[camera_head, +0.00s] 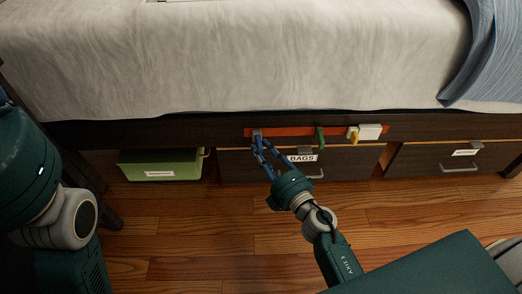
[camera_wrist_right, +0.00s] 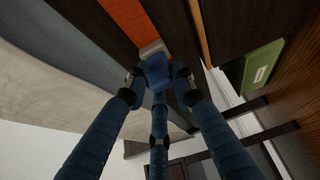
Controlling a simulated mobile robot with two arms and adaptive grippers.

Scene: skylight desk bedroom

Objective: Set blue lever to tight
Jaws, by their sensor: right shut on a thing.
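The blue lever (camera_wrist_right: 157,70) shows in the right wrist view as a blue block on a grey mount (camera_wrist_right: 152,48), between the fingers of my right gripper (camera_wrist_right: 157,87). In the head view my right gripper (camera_head: 259,144) reaches up to the left end of the orange strip (camera_head: 290,131) on the bed's front. It is shut on the blue lever there, and its fingers hide most of the lever. The tight marking cannot be made out. My left arm shows at the left edge of the head view, but its gripper does not.
A green lever (camera_head: 320,139) and a white block (camera_head: 370,131) with a yellow part (camera_head: 353,132) sit further right on the strip. Below are a dark drawer labelled BAGS (camera_head: 345,160), another drawer (camera_head: 440,156) and a green bin (camera_head: 160,165). The wooden floor in front is mostly clear.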

